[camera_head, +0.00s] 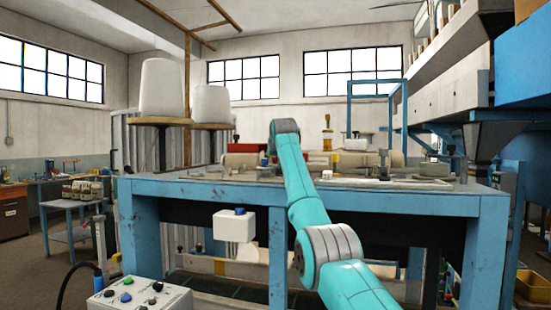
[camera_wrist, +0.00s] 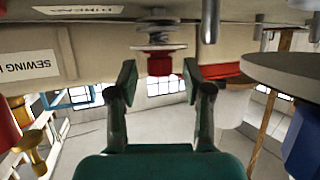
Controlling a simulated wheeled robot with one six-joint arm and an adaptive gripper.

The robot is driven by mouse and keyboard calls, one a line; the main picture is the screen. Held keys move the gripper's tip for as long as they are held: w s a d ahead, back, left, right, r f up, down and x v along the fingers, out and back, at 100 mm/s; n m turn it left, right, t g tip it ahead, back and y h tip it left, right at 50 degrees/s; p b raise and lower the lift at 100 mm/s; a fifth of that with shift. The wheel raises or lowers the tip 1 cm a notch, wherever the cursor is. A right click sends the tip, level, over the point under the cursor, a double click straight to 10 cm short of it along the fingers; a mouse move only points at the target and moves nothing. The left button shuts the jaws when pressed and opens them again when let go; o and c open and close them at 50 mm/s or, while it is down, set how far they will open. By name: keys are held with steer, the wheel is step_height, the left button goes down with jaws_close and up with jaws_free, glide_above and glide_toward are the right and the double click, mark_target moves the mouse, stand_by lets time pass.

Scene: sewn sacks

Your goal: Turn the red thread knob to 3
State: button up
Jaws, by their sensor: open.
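In the wrist view, a red knob (camera_wrist: 159,65) sits on a shaft with a spring and metal discs (camera_wrist: 158,38), mounted on a pale machine body. My gripper (camera_wrist: 159,82) is open, with one finger to the left of the knob and one to the right. The fingertips are level with the knob's end, and gaps show on both sides. A label above reads roughly "THREAD" (camera_wrist: 78,9). No number scale is readable around the knob. In the head view my arm hides the gripper and the knob.
A "SEWING" label (camera_wrist: 38,68) is on the machine body. A grey disc (camera_wrist: 288,72) and a blue part (camera_wrist: 303,140) lie right in the wrist view; a yellow part (camera_wrist: 33,150) lies left. The blue bench (camera_head: 400,203) carries the machine, with large white thread cones (camera_head: 162,88) at its left.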

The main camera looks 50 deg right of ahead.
steer(key=shift+w+d+f, duration=0.1)
steer(key=shift+w, duration=0.05)
steer(key=shift+c, duration=0.2)
jaws_close()
steer(key=shift+d+n+t+y, duration=0.15)
steer(key=shift+n+t+y, duration=0.45)
steer(key=shift+n+y, duration=0.25)
steer(key=shift+n+t+y, duration=0.9)
steer(key=shift+n+y, duration=0.35)
steer(key=shift+n, duration=0.1)
steer(key=shift+o, duration=0.2)
jaws_free()
